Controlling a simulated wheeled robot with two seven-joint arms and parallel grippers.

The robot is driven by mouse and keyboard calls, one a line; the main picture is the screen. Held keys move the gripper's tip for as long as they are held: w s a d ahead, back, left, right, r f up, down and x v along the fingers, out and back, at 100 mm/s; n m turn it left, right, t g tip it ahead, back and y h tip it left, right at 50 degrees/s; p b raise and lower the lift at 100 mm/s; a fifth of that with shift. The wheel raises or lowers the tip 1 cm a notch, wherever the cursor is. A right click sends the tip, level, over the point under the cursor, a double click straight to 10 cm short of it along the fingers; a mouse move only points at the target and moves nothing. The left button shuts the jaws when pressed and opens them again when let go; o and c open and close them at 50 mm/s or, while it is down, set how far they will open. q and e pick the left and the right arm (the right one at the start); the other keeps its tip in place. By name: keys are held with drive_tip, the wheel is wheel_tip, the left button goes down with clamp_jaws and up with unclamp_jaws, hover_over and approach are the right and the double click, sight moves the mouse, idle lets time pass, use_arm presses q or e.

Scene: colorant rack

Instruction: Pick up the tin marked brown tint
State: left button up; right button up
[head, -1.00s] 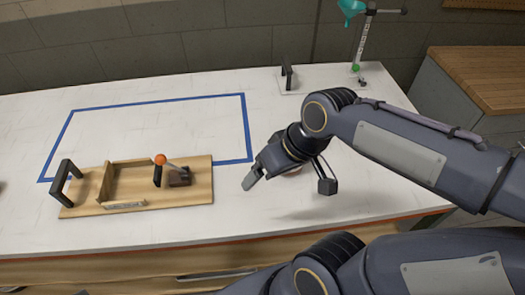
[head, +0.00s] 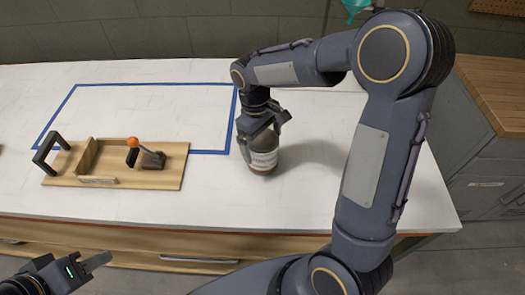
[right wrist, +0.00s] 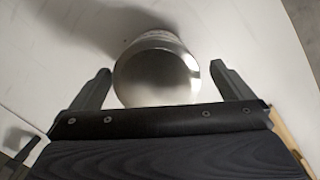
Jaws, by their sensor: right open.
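A brown tin (head: 262,152) with a pale label stands upright on the white table, right of the blue tape outline. The label's writing is too small to read, so I cannot tell if it says brown tint. My right gripper (head: 263,122) is above the tin, pointing down, its fingers around the top. In the right wrist view the tin's round shiny lid (right wrist: 156,77) lies between the two open fingers of the gripper (right wrist: 160,85), with a gap on each side. My left gripper (head: 95,263) is at the lower left, off the table's front; its jaw opening is unclear.
A wooden board fixture (head: 125,172) with a black handle and an orange-knobbed lever sits on the left of the table (head: 215,195). Blue tape (head: 155,84) marks a rectangle behind it. A grey cabinet with a wooden top (head: 495,95) stands at the right.

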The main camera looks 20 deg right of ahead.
drive_tip(key=f, duration=0.2)
drive_tip(key=f+p, duration=0.1)
drive_tip(key=f, duration=0.1)
drive_tip(key=shift+w+d+f, duration=0.15)
drive_tip(key=shift+w+f, duration=0.05)
drive_tip(key=shift+f, duration=0.1)
drive_tip(key=shift+s+f, duration=0.1)
drive_tip(key=shift+f, duration=0.15)
drive_tip(key=c, duration=1.2)
drive_tip(key=shift+r, duration=0.15)
drive_tip(key=shift+r, duration=0.2)
drive_tip(key=r, duration=0.3)
drive_tip(key=shift+a, duration=0.25)
drive_tip(key=a+r+b, duration=0.2)
drive_tip(key=a+r, duration=0.7)
drive_tip(key=a, duration=0.4)
drive_tip(key=shift+s+a+r, duration=0.2)
drive_tip(key=shift+s, duration=0.25)
